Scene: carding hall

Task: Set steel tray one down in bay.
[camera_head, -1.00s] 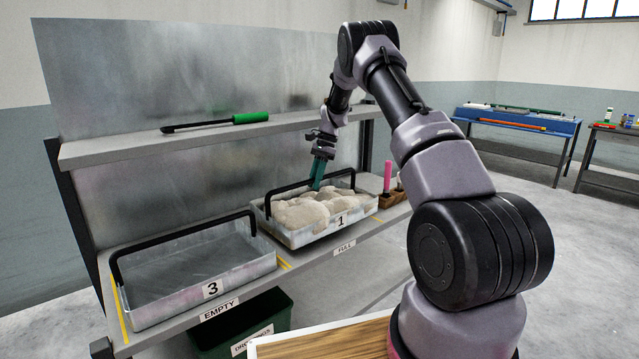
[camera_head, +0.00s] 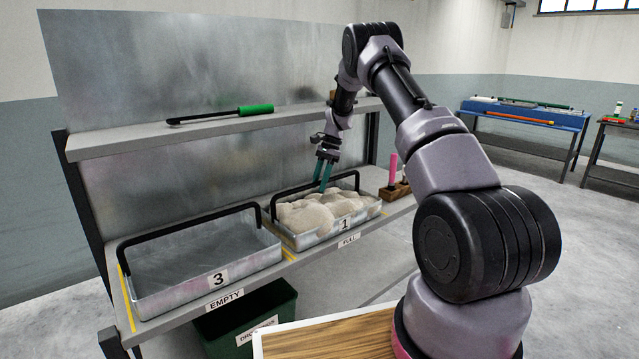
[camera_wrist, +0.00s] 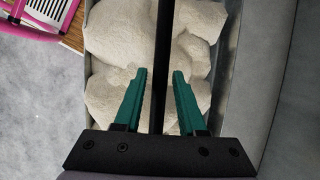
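Steel tray one (camera_head: 356,220), labelled 1 and heaped with pale lumps (camera_head: 318,211), sits upright on the lower shelf behind the FULL label. Its black handle arches over the heap and also shows in the wrist view (camera_wrist: 163,45). My gripper (camera_head: 323,188) is at this handle with its two teal fingers apart. In the wrist view my gripper (camera_wrist: 158,72) has one finger on each side of the bar, with a gap on both sides. The bay floor under the tray is mostly hidden by the tray.
Tray 3 (camera_head: 181,296), empty, stands left of tray one behind the EMPTY label (camera_head: 225,299). A small wooden block (camera_head: 396,192) holding a pink-handled tool is close on the right. A green-handled tool (camera_head: 255,110) lies on the upper shelf. A dark green bin (camera_head: 250,318) is below.

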